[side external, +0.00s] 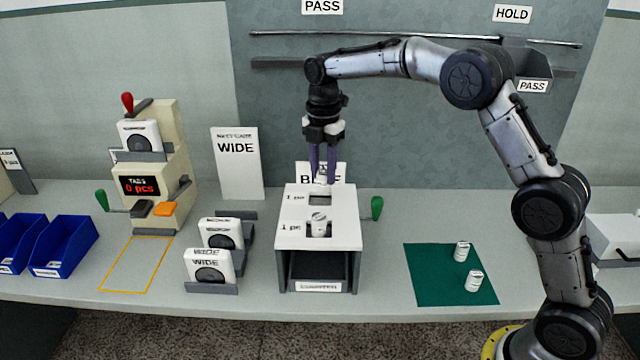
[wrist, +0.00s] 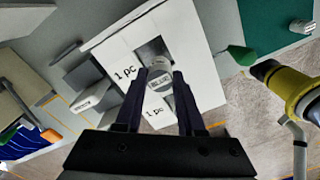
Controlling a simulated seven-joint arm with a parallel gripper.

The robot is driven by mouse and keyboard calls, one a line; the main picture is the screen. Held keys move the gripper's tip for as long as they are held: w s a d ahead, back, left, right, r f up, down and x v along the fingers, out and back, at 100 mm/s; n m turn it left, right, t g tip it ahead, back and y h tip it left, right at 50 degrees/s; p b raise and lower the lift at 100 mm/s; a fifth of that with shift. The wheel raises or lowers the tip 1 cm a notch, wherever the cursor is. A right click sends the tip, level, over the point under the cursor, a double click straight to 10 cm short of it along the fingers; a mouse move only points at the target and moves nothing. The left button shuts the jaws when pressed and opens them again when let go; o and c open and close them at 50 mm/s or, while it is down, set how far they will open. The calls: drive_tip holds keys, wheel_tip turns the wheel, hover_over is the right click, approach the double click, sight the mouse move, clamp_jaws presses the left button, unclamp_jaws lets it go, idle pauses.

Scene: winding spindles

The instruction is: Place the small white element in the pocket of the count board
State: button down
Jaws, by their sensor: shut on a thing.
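My gripper (side external: 322,178) points straight down and is shut on a small white element (wrist: 160,78) with dark lettering. It holds the element above the back part of the count board (side external: 345,232), a white-topped box with two square pockets marked "1 pc". The back pocket (side external: 320,200) looks dark and empty. The front pocket holds another white element (side external: 319,222), standing upright. In the wrist view the held element lies between the fingertips (wrist: 158,76), beside a dark pocket opening (wrist: 153,50). The other pocket is mostly hidden there by the gripper.
Two white elements (side external: 462,251) (side external: 473,281) stand on a green mat (side external: 425,270) at right. Cards marked "WIDE" (side external: 205,265) stand in grey holders left of the board. A counter machine (side external: 165,170) and blue bins (side external: 65,245) are farther left. A sign stands behind the board.

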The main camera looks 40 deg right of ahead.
sight(320, 184)
drive_tip(key=shift+w+f, duration=0.35)
drive_tip(key=shift+f, duration=0.1)
drive_tip(key=shift+w+f, duration=0.15)
drive_tip(key=shift+f, duration=1.5)
drive_tip(key=shift+f, duration=0.1)
drive_tip(key=c, duration=0.5)
unclamp_jaws()
